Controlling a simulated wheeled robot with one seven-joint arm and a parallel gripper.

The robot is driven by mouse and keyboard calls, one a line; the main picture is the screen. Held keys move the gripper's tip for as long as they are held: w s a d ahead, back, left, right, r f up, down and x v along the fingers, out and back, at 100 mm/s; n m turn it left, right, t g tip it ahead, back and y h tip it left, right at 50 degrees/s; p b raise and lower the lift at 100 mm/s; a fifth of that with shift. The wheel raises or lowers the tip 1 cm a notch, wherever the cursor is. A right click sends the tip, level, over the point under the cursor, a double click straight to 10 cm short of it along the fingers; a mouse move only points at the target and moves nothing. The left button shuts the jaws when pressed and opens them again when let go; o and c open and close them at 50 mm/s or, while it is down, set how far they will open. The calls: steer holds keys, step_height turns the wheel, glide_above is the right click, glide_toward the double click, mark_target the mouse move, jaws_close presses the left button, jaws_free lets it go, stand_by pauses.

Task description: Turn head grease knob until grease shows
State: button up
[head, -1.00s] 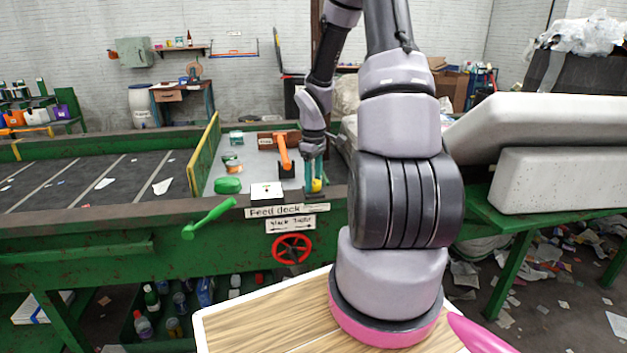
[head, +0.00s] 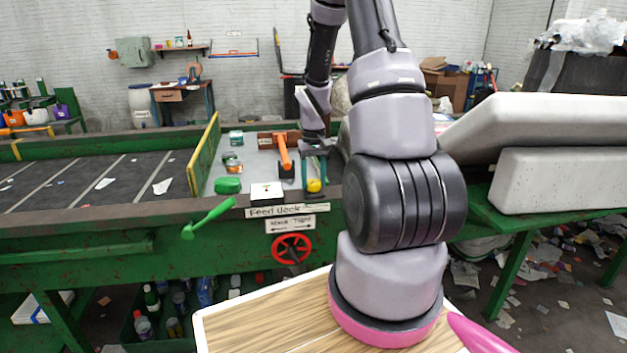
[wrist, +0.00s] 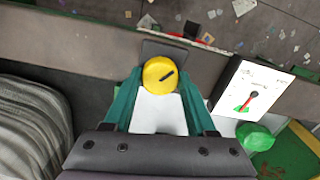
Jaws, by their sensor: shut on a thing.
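In the head view my gripper (head: 313,172) comes down on the knob from above. A white gauge box (wrist: 245,92) with a red needle and a green patch sits right of the knob in the wrist view.
An orange-handled lever (head: 284,152) stands left of my gripper. A green lump (head: 228,186), small tins (head: 232,166) and the white gauge box (head: 266,191) are on the deck. A red handwheel (head: 291,248) and green lever (head: 208,219) are on the front.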

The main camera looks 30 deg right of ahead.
mark_target(314, 181)
steer(key=shift+m, duration=0.6)
steer(key=o, duration=1.4)
steer(key=shift+c, duration=0.2)
step_height(314, 181, up, 11)
